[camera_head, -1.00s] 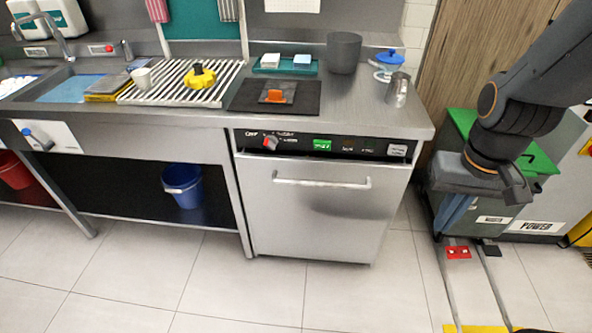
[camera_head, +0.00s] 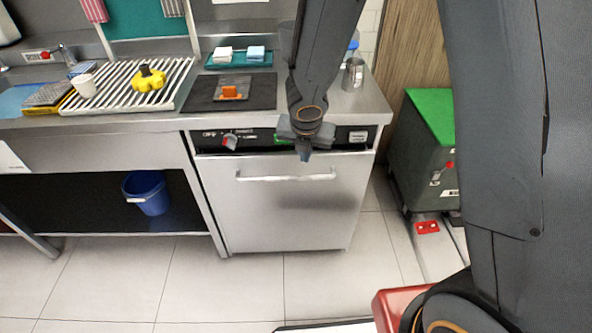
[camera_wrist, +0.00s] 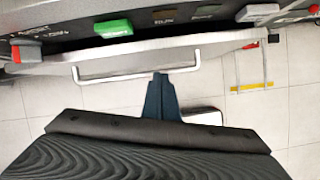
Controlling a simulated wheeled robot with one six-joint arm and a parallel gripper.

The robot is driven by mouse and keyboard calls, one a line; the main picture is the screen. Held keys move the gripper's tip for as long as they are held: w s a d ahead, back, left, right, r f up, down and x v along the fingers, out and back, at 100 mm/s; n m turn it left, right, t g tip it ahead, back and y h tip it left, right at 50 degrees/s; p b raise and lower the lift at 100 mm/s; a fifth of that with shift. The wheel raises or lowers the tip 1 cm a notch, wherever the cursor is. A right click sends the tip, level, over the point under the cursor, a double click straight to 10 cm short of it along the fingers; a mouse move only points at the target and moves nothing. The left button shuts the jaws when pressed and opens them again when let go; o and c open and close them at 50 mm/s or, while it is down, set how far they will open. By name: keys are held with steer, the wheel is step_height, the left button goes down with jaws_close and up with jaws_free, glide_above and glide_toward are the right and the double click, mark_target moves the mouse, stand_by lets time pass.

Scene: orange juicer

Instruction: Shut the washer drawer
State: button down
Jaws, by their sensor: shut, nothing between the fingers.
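The washer drawer (camera_head: 275,205) is the brushed steel front under the counter, with a long horizontal handle (camera_head: 285,178). Its top edge (camera_wrist: 215,50) shows as a pale strip standing slightly out from the dark control panel (camera_head: 228,140). A narrow dark gap shows between them. My gripper (camera_head: 304,156) is shut and empty, pointing down before the upper right part of the front, above the handle in the picture. In the wrist view my fingertips (camera_wrist: 160,78) overlap the handle (camera_wrist: 110,77); I cannot tell whether they touch it.
The steel counter (camera_head: 145,110) above holds a drying rack, a yellow knob-like part, a black mat with an orange block, and a metal cup (camera_head: 353,75). A green-lidded bin (camera_head: 425,150) stands right. A blue bucket (camera_head: 148,192) stands left under the counter.

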mark_target(296, 170)
steer(key=w+f+n+b, duration=0.1)
steer(key=f+b, duration=0.1)
steer(key=f, duration=0.1)
steer(key=w+a+f+n+b, duration=0.1)
steer(key=w+f+b, duration=0.1)
steer(key=f, duration=0.2)
steer(key=w+a+f+n+b, duration=0.1)
steer(key=f+b, duration=0.1)
steer(key=f, duration=0.1)
steer(key=shift+w+a+f, duration=0.1)
steer(key=shift+w+f, duration=0.05)
steer(key=shift+f, duration=0.15)
steer(key=shift+w, duration=0.1)
